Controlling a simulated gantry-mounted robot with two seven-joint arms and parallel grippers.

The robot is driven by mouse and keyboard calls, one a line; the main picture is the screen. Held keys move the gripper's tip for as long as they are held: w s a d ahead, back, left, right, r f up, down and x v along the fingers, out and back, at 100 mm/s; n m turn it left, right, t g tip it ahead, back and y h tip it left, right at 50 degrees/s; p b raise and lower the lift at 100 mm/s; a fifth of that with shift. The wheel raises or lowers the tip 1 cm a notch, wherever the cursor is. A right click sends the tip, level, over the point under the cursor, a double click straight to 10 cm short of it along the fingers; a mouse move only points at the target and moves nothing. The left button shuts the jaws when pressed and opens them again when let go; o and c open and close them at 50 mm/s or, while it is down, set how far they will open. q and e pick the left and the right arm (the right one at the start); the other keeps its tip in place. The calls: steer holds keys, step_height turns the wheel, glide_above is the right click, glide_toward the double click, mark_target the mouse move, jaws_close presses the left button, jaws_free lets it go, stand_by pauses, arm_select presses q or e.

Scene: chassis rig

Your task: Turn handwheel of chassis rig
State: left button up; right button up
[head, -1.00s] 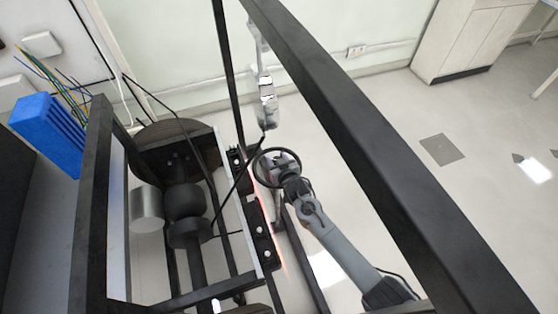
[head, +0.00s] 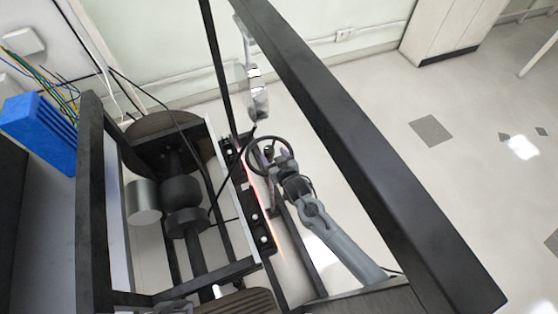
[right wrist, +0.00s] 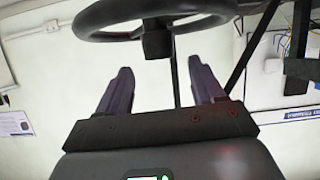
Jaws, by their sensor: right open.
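The handwheel is a dark ring (head: 249,155) on the right side of the chassis rig, near the middle of the head view. In the right wrist view its thick dark rim (right wrist: 105,29) crosses the top, with a block-shaped hub below the rim. My right gripper (head: 279,160) is at the wheel, overlapping its ring in the head view. In the right wrist view my right gripper (right wrist: 160,82) has its two fingers wide apart, with nothing between them. The fingertips lie just below the rim; I cannot tell whether they touch it. My left gripper is not in view.
The rig's black frame has a long bar (head: 370,140) passing right of my right arm. A black cable runs near the wheel. A blue box (head: 38,132) with wires is at the left. Open floor lies at the right, with a white cabinet (head: 450,30) behind.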

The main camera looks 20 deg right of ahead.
steer(key=shift+p+v, duration=0.7)
steer(key=shift+v, duration=1.85)
